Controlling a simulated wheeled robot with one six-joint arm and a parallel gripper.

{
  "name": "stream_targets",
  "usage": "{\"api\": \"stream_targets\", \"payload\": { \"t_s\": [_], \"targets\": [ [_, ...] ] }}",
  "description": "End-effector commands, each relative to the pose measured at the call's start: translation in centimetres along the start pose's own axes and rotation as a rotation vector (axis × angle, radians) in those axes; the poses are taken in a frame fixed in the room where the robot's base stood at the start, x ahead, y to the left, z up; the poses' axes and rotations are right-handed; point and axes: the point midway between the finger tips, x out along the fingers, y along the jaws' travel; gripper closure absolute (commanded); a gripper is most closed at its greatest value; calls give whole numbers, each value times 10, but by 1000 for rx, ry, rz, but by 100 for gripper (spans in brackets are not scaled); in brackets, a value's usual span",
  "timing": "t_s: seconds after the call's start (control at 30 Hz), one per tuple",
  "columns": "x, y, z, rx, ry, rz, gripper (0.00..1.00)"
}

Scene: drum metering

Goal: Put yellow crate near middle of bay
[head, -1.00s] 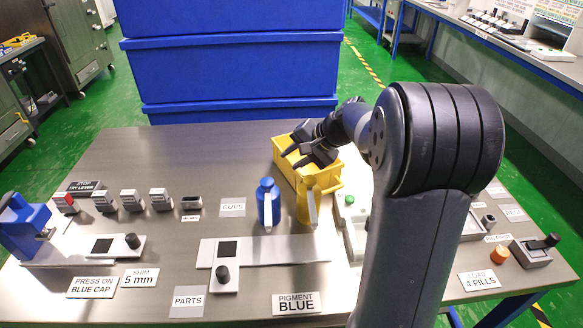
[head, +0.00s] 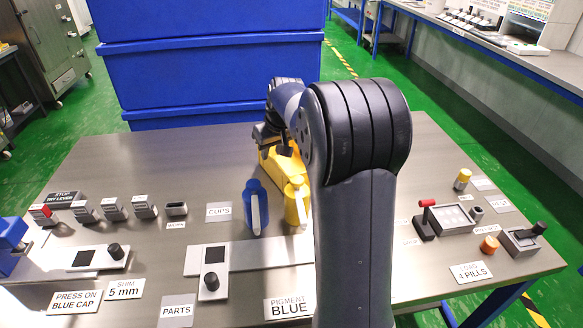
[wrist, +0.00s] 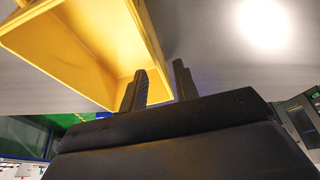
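The yellow crate (head: 268,163) stands at the back middle of the table, partly hidden behind my arm. In the wrist view the crate (wrist: 90,45) shows its open inside at the upper left. My gripper (head: 275,143) is over the crate at its far left part. In the wrist view my gripper (wrist: 160,80) has its fingers apart, with the crate's wall edge at the gap between them. One finger overlaps the crate's inside and the other is beyond the wall. I see no clear grip on the wall.
Large blue bins (head: 210,65) stand behind the table. The table's left back (head: 150,160) is clear. A red-handled lever (head: 425,222) is at right.

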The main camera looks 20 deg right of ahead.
Motion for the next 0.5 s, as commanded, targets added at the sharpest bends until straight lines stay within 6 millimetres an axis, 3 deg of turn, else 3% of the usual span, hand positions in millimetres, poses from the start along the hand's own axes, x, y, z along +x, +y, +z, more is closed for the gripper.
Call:
{"api": "stream_targets", "payload": {
  "t_s": [0.33,0.5],
  "targets": [
    [43,3,7,1,-2,-1,71],
    [54,3,7,2,0,0,71]
  ]
}}
